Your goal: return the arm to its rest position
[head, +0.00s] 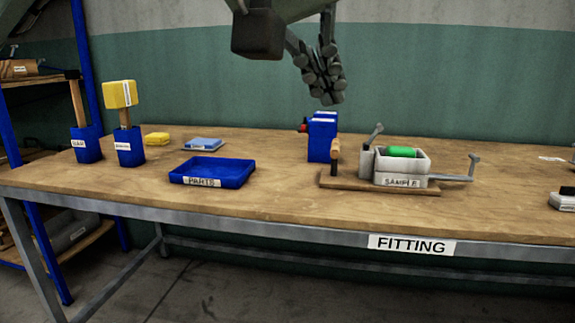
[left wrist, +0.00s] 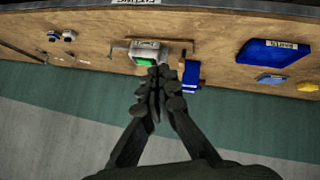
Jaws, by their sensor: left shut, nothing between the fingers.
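My left gripper (head: 326,92) hangs in the air above the back of the workbench (head: 270,203), with its arm coming in from the top. Its fingers are closed together and empty; they also show in the left wrist view (left wrist: 157,78). Below it and to the right, a pale press box labelled SAMPLE (head: 402,182) stands on a wooden board, with a green piece (head: 402,152) in it and a lever at its right side. The gripper is apart from everything on the bench. My right gripper is not in view.
A blue block-shaped object (head: 322,138) stands left of the press. A blue PARTS tray (head: 211,179) lies left of centre. Blue holders with mallets (head: 128,148) stand at the left end. A blue shelf post (head: 86,60) rises at the far left. The front middle of the bench is clear.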

